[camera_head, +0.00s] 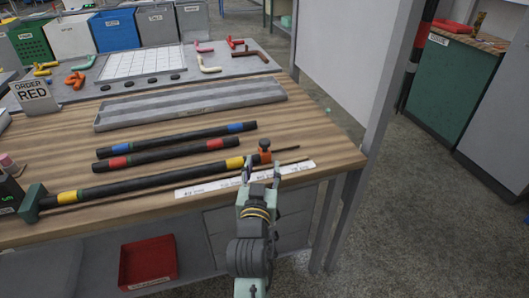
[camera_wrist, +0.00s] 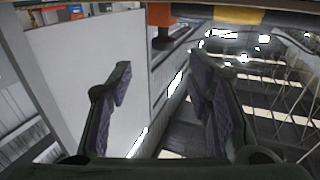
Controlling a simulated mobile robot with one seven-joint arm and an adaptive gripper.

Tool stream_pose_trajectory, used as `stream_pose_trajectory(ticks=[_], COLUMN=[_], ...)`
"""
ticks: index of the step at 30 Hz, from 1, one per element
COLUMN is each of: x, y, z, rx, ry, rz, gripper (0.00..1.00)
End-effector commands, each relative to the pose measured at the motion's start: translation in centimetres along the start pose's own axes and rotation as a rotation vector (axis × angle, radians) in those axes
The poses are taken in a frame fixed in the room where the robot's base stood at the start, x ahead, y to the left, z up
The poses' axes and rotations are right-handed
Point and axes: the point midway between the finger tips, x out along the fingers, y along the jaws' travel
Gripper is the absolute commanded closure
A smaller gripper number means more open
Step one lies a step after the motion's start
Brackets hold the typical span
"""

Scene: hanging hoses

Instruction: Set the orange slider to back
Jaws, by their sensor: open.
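The orange slider (camera_head: 265,152) has a dark top and sits near the right end of a thin rod along the table's front edge. It also shows at the top of the wrist view (camera_wrist: 160,14), beyond the fingertips. My gripper (camera_head: 262,171) is open and empty, just in front of the slider at the table edge, apart from it as far as I can tell. Its two fingers stand wide apart in the wrist view (camera_wrist: 160,80). A white label strip (camera_head: 245,180) lies beside the rod; its words are too small to read.
A black hose with yellow bands (camera_head: 140,184) runs left of the slider to a green block (camera_head: 33,203). Hoses with red bands (camera_head: 175,153) and blue bands (camera_head: 185,135) lie behind. A grey tray (camera_head: 190,104) is farther back. A grey post stands right of the table.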

Motion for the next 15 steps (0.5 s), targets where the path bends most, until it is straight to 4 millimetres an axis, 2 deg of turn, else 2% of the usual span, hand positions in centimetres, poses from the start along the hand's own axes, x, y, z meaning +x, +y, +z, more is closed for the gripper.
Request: stream_pose_trajectory(ticks=[1, 13, 15], x=[0.3, 1.4, 3.0], y=[0.0, -0.2, -0.3], z=[0.6, 0.6, 0.0], rx=[0.002, 0.0, -0.001], ry=[0.007, 0.006, 0.002], rz=[0.001, -0.013, -0.012], gripper=[0.54, 0.54, 0.54])
